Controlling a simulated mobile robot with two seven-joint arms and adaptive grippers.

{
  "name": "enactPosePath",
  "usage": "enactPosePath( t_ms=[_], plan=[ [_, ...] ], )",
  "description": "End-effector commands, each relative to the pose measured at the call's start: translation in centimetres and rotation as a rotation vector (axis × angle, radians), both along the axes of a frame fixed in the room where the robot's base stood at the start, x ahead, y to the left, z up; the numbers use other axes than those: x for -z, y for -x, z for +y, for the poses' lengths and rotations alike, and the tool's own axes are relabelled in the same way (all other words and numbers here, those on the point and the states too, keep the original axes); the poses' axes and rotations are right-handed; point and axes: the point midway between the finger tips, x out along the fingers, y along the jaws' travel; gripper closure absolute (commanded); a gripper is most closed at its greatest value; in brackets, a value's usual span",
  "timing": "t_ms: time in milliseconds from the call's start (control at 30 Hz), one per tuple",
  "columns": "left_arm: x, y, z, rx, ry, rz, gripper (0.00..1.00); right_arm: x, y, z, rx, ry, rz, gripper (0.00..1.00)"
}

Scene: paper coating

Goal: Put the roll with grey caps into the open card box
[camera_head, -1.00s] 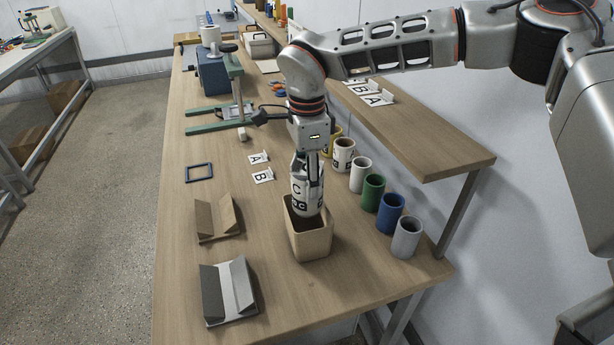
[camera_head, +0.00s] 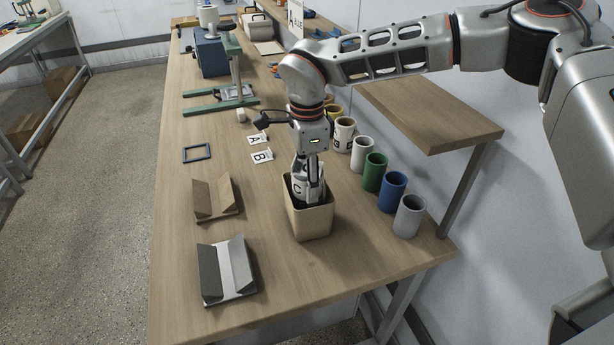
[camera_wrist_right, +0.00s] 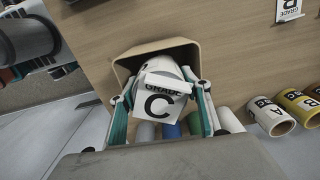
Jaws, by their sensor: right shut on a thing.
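The open card box (camera_head: 312,224) stands on the bench, tan and square-mouthed. My right gripper (camera_head: 309,190) points down into its mouth, shut on a white roll. In the right wrist view the roll (camera_wrist_right: 160,106) shows a "GRADE C" label between the fingers (camera_wrist_right: 163,105), with the box rim (camera_wrist_right: 150,48) behind it. Most of the roll is hidden in the box, so its end caps and whether it touches the bottom cannot be told. My left gripper is not in view.
A row of cups stands right of the box, with green (camera_head: 375,172), blue (camera_head: 392,192) and grey (camera_head: 409,216) ones nearest. Two folded holders (camera_head: 216,199) (camera_head: 228,271) lie to the left. A raised shelf (camera_head: 430,110) is at right. The bench front is clear.

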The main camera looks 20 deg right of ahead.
Motion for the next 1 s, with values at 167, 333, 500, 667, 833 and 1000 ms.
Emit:
enactPosePath(
  t_ms=[167,333,500,667,833,1000],
  plan=[
    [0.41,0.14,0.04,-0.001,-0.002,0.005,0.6,0.41,-0.01,0.02,0.0,-0.001,0.0,0.78],
    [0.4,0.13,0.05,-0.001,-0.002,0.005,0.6,0.44,-0.01,0.02,0.0,-0.001,0.0,0.78],
    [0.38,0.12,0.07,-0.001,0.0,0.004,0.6,0.43,-0.01,0.02,0.0,-0.001,0.0,0.4],
    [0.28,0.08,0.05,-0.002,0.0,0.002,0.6,0.43,-0.01,0.01,0.0,-0.001,0.0,0.33],
    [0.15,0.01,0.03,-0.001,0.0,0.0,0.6,0.48,0.02,0.0,0.0,0.0,0.001,0.22],
    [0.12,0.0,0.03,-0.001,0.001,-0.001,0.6,0.46,0.01,0.01,0.0,0.0,0.0,0.16]
  ],
)
